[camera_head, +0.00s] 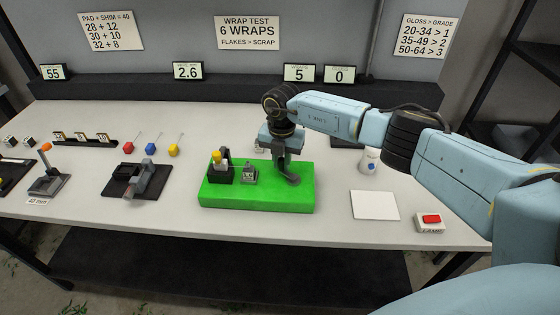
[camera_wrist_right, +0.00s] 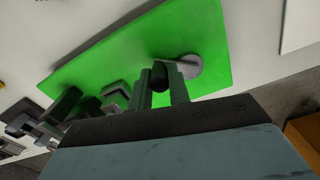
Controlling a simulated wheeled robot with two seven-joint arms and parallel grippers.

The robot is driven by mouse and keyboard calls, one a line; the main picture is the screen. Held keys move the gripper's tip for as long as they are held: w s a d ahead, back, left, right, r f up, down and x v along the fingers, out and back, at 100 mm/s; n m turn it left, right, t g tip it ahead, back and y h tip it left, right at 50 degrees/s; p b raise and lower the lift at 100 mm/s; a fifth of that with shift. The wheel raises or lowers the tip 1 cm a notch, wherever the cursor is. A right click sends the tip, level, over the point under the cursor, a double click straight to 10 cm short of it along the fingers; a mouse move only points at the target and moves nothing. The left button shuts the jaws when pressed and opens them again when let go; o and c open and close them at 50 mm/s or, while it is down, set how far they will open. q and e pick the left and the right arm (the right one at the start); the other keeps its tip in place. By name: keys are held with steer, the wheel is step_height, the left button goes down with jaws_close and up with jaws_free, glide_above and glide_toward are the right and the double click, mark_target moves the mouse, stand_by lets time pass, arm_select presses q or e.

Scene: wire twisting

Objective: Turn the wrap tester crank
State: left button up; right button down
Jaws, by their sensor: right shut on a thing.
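The wrap tester sits on a bright green base (camera_head: 257,202) in the middle of the table. Its grey crank (camera_head: 293,180) is at the right part of the base, and it also shows in the right wrist view (camera_wrist_right: 195,66). My right gripper (camera_head: 280,175) reaches down over the base. In the right wrist view its fingers (camera_wrist_right: 162,85) are shut on the dark crank knob (camera_wrist_right: 159,74). A black holder with a yellow-topped part (camera_head: 217,160) and a small grey block (camera_head: 249,173) stand on the left of the base. My left gripper is not in view.
A sign (camera_head: 248,32) reads "WRAP TEST 6 WRAPS". Displays behind the table show 5 (camera_head: 299,73) and 0 (camera_head: 339,75). A white card (camera_head: 375,205), a red-button box (camera_head: 430,222) and a white bottle (camera_head: 369,161) lie right of the base. A black fixture (camera_head: 137,182) stands left.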

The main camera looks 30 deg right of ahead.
steer(key=shift+w+d+r+m, duration=0.1)
steer(key=shift+w+d+m, duration=0.2)
steer(key=shift+m, duration=0.6)
steer(key=shift+s, duration=0.1)
steer(key=c, duration=1.3)
jaws_free()
step_height(320, 180, up, 13)
steer(key=shift+r, duration=0.15)
